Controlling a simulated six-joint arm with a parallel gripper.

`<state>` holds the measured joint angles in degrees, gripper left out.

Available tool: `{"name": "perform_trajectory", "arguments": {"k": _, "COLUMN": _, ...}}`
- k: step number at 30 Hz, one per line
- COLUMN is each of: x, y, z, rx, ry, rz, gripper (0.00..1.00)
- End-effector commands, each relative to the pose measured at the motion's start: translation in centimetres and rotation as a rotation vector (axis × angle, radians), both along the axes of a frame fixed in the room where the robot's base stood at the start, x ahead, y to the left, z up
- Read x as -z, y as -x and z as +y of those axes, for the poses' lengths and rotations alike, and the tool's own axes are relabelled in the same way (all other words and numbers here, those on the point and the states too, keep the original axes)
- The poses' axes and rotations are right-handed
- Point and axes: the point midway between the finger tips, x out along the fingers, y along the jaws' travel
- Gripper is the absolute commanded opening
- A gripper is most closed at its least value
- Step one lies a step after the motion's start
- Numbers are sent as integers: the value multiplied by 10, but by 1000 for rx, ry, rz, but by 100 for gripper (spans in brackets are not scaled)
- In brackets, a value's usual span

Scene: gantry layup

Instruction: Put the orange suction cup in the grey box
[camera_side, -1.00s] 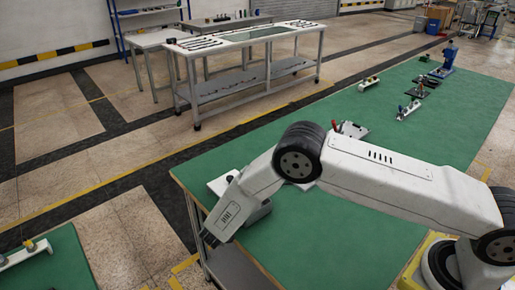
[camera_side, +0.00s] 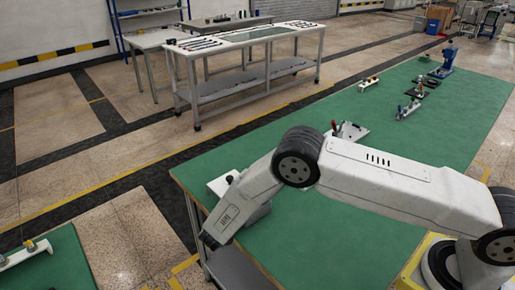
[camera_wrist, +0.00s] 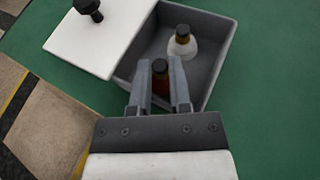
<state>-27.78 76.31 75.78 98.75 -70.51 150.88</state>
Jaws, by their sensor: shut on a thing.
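In the wrist view the grey box (camera_wrist: 205,83) is open, seen from above. My gripper (camera_wrist: 160,65) is shut on a dark orange-red piece with a black top, which I take for the orange suction cup (camera_wrist: 160,82). It is over or inside the near left part of the box; its lower end is hidden, so I cannot tell whether it touches the floor. A second suction cup, white with a yellow-brown band and black top (camera_wrist: 182,45), stands inside the box at the far side. In the side view my arm hides the gripper and most of the box.
The white lid (camera_wrist: 95,45) with a black knob lies at the box's left, against its edge. Green table surface (camera_wrist: 265,100) right of the box is clear. The table's edge is close on the left. Several small fixtures (camera_side: 408,108) stand farther back on the table.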

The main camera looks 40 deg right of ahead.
Motion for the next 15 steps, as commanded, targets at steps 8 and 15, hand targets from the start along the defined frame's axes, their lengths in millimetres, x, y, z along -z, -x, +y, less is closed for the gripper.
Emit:
{"name": "perform_trajectory", "arguments": {"k": 8, "x": 18, "y": 4, "z": -3, "rx": -11, "ry": -15, "rz": 31, "gripper": 0}}
{"name": "perform_trajectory", "arguments": {"k": 15, "x": 18, "y": 4, "z": -3, "rx": -10, "ry": -14, "rz": 32, "gripper": 0}}
